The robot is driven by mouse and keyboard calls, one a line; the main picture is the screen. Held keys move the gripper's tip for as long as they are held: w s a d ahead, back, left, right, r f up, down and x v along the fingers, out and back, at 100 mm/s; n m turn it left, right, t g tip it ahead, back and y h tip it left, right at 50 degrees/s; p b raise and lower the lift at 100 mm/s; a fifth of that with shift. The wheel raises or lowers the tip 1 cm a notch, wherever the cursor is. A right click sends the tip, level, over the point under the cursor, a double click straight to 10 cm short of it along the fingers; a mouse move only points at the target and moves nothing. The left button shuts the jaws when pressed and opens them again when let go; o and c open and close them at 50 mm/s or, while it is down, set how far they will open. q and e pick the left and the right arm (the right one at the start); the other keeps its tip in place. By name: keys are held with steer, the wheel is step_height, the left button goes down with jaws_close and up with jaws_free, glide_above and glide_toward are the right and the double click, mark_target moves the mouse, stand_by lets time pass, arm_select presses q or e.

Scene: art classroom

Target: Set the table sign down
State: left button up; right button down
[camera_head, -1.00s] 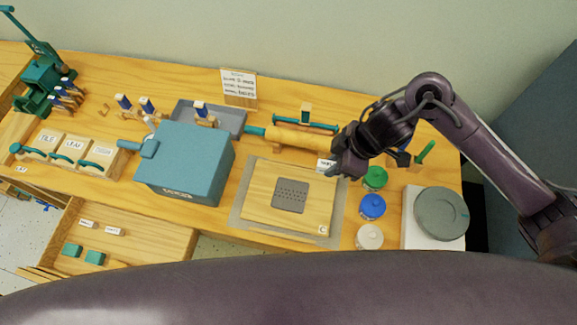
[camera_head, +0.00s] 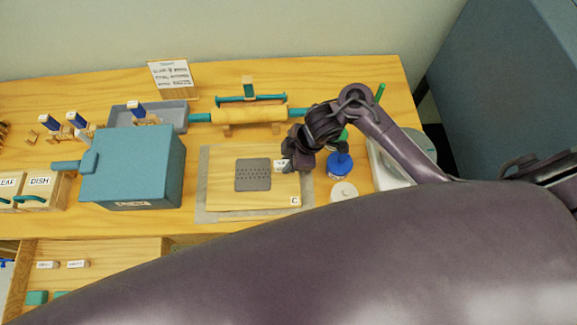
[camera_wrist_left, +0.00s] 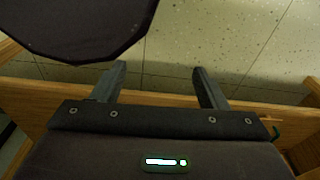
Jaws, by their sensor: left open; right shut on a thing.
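My right gripper (camera_head: 288,162) is shut on a small white table sign (camera_head: 280,166) with dark lettering too small to read. The sign appears over the upper right part of the wooden board (camera_head: 226,194); I cannot tell whether it touches the board. The gripper hides part of the sign. In the left wrist view my left gripper (camera_wrist_left: 160,78) is open and empty, above a wooden edge and the speckled floor.
A dark perforated plate (camera_head: 253,174) lies on the board. A blue-lidded jar (camera_head: 340,164) and a white-lidded jar (camera_head: 343,192) stand right of it. A rolling pin (camera_head: 240,115) lies behind and a blue box (camera_head: 135,168) stands left. An open drawer (camera_head: 100,252) is in front.

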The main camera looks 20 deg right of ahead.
step_height(320, 180, down, 3)
steer(key=shift+r, duration=0.1)
arm_select(q)
steer(key=shift+s+a+f, duration=0.1)
steer(key=shift+s+f, duration=0.15)
steer(key=shift+s, duration=0.3)
steer(key=shift+s+f, duration=0.2)
steer(key=shift+s, duration=0.35)
arm_select(e)
steer(key=shift+f, duration=0.2)
steer(key=shift+f, duration=0.1)
steer(key=c, duration=1.6)
jaws_free()
steer(key=o, duration=0.3)
arm_select(q)
steer(key=shift+w, duration=0.4)
